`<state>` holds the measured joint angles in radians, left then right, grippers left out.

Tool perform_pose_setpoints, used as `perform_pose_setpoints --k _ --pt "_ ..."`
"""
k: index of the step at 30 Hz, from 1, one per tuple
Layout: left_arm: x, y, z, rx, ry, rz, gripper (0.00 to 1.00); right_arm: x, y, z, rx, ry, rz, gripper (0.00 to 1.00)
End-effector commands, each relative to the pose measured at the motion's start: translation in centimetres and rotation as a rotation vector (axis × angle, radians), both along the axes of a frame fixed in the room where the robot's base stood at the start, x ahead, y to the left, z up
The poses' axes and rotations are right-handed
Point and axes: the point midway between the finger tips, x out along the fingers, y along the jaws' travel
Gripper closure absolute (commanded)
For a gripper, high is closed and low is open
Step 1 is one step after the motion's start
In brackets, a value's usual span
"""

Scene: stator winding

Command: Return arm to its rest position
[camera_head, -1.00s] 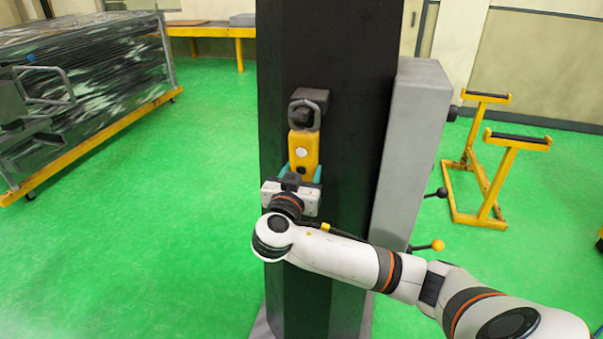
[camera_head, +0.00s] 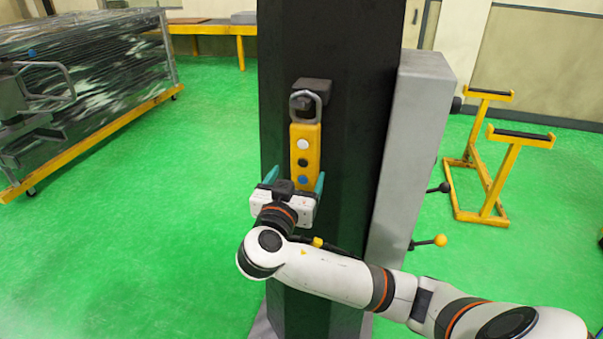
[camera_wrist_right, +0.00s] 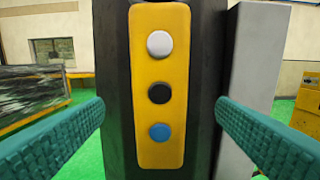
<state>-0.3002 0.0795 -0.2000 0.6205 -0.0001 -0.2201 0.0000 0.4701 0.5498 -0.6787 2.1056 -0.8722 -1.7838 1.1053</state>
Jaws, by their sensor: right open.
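My right gripper (camera_head: 296,186) is open and empty just below and in front of the yellow button box. The yellow button box (camera_head: 305,136) hangs by a grey loop on the dark column, with white, black and blue buttons. In the right wrist view the box (camera_wrist_right: 159,100) stands upright between the two teal fingers (camera_wrist_right: 159,125), with clear gaps on both sides. My right arm (camera_head: 330,275) reaches in from the lower right. My left gripper does not show.
The dark column (camera_head: 335,60) stands in the middle, with a grey cabinet (camera_head: 415,130) on its right side carrying knobbed levers (camera_head: 428,242). A yellow stand (camera_head: 500,175) is at right, a wrapped rack (camera_head: 90,75) at left. Green floor (camera_head: 150,220) is open at left.

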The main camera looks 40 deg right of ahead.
Motion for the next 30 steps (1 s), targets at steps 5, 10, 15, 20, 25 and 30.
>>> perform_pose_setpoints --k 5,10,15,20,25,30 --pt "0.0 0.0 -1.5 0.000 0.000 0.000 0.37 -2.4 2.9 -0.4 0.006 -0.002 0.003 0.20" --pt "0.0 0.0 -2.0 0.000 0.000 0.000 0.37 -3.8 4.5 -0.1 0.001 -0.002 0.001 0.20" --pt "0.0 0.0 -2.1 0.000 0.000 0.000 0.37 -4.2 5.0 0.0 0.000 -0.001 -0.001 0.20" --pt "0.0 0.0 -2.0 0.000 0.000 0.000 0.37 -3.9 5.0 -0.5 -0.010 0.021 0.004 0.20" --pt "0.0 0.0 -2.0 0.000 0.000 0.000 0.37 -0.3 5.4 -6.4 -0.097 0.242 0.075 0.20" --pt "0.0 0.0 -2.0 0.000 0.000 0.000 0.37 3.1 5.5 -18.7 -0.177 0.596 0.233 0.20"
